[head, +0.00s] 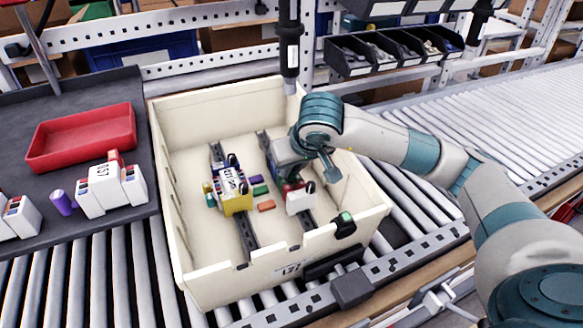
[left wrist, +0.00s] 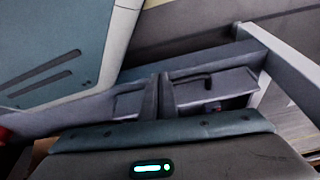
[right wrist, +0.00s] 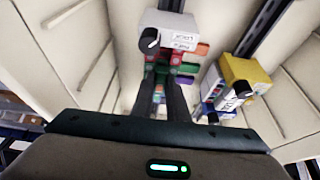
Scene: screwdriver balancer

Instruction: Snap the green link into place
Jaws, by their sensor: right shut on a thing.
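My right gripper (right wrist: 160,90) reaches down into the cream crate (head: 350,178), at the right-hand dark rail. Its fingers are shut on a small green link (right wrist: 158,88), mostly hidden between them. Just beyond the fingertips is a white labelled block (right wrist: 168,35) with red and green parts; it also shows in the head view (head: 299,201). I cannot tell whether the link touches it. The arm hides the fingertips in the head view. My left gripper (left wrist: 158,95) is outside the head view; its fingers look shut with nothing between them.
A yellow, white and blue block (head: 236,199) sits on the left-hand rail. A red tray (head: 82,138) and white blocks (head: 104,187) stand on the left table. The crate walls surround my right gripper.

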